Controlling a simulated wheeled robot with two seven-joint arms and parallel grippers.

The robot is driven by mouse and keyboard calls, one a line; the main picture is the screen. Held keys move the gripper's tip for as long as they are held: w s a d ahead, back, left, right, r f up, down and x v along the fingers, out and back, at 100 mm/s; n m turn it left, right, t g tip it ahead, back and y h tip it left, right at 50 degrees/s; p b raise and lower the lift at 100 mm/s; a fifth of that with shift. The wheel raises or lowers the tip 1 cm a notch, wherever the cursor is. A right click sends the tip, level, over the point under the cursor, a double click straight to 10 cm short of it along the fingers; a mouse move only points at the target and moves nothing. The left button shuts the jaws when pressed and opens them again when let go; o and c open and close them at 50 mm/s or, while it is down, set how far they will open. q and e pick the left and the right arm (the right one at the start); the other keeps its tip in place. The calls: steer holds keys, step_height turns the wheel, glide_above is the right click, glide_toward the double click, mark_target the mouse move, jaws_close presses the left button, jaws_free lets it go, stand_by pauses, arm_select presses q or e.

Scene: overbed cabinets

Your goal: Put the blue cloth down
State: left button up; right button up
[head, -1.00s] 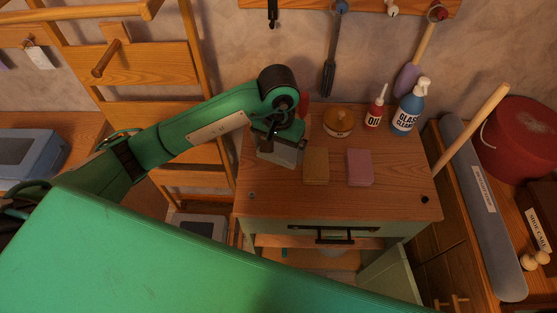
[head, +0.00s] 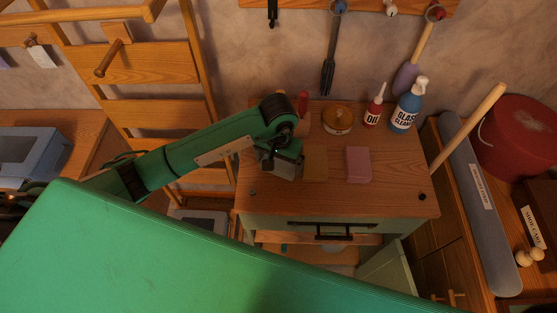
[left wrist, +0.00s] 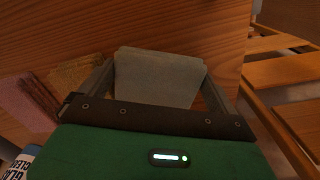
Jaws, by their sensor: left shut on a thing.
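The blue cloth, looking grey-blue in this light, is a small folded pad (head: 287,168) under my left gripper (head: 280,153) in the head view. It lies over the left part of the cabinet top (head: 340,200), just left of a yellow-brown sponge (head: 316,163). In the left wrist view the cloth (left wrist: 160,78) sits between the two fingers of my left gripper (left wrist: 158,66), which is shut on it. Wood grain shows right behind it; I cannot tell whether the cloth touches the top. My right gripper is not in view.
A pink sponge (head: 358,164), a round amber tin (head: 338,119), a red oil bottle (head: 374,108) and a blue glass cleaner bottle (head: 408,106) stand on the top. A red object (head: 303,102) is partly behind my arm. The front of the top is clear.

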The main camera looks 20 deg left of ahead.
mark_target(278, 164)
arm_select(q)
steer(key=o, duration=0.5)
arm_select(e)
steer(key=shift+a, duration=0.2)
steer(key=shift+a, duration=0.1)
arm_select(q)
steer(key=shift+r+p, duration=0.15)
steer(key=shift+p, duration=0.2)
steer(key=shift+w+r+b, duration=0.1)
steer(key=shift+r+b, duration=0.2)
step_height(278, 164, up, 11)
steer(key=b, duration=0.3)
steer(key=shift+r, duration=0.15)
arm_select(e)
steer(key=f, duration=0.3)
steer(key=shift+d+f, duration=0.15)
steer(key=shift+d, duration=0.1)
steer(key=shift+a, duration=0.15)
